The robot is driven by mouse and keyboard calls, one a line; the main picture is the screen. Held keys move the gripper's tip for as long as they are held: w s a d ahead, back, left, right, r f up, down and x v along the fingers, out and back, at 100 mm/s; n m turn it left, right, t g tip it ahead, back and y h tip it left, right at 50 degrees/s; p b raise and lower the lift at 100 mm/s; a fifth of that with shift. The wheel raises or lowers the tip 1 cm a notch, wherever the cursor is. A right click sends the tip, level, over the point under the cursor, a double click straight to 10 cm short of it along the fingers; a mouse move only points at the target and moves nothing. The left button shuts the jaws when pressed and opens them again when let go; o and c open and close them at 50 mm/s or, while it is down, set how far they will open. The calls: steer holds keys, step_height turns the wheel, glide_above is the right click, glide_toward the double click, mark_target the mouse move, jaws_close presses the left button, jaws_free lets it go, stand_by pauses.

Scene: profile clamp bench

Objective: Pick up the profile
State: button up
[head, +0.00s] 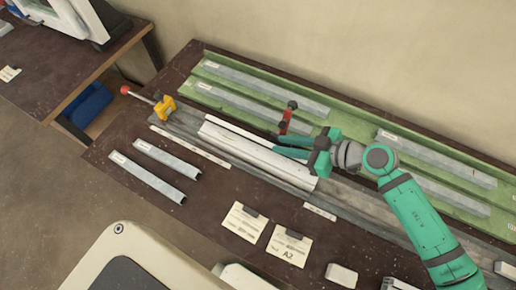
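A long white profile (255,156) lies on the grey clamp bed (185,122) in the middle of the bench. My gripper (277,145) is over the profile's far side, toward its right end. Its two teal fingers point left and stand apart, with nothing visible between them. I cannot tell whether they touch the profile. A yellow clamp (165,108) with a red-knobbed lever stands at the bed's left end. A red clamp (287,117) stands just behind the fingers. Two short grey profiles (147,178) (167,158) lie on the bench at left.
A green tray (345,123) along the back holds several grey profiles (260,87). Two paper cards (244,222) (288,245) and small white blocks (341,274) lie near the front. A second table (75,70) is at far left. The bench's front left is mostly clear.

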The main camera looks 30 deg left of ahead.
mark_target(263, 140)
steer(key=shift+x, duration=2.95)
steer(key=shift+r, duration=0.25)
jaws_close()
